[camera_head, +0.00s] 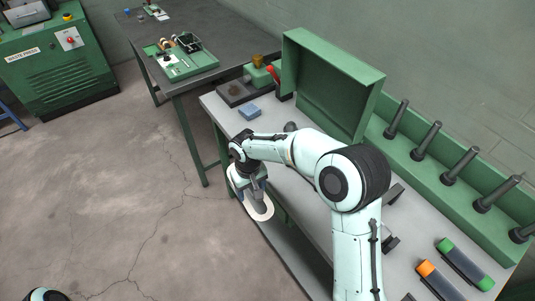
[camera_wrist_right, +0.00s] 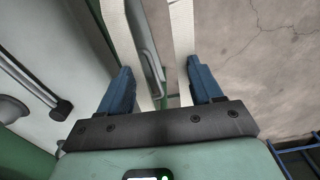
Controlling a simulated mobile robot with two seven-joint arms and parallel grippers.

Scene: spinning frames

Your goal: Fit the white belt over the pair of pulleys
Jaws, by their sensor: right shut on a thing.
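The white belt (camera_head: 262,216) is a long loop hanging beside the front edge of the workbench (camera_head: 232,118) in the head view. My right gripper (camera_head: 256,196) is at the belt, over the edge and the floor. In the right wrist view the two blue fingers of this gripper (camera_wrist_right: 162,88) stand apart, with the two runs of the belt (camera_wrist_right: 183,40) between them. It is shut on the belt. I cannot pick out the pulleys with certainty; my right arm covers part of the bench. My left gripper is not in view.
A green box-like housing (camera_head: 325,85) stands at the back of the bench, with a row of dark spindles (camera_head: 427,140) to its right. Orange-ended (camera_head: 427,268) and green-ended (camera_head: 446,245) dark pieces lie at right.

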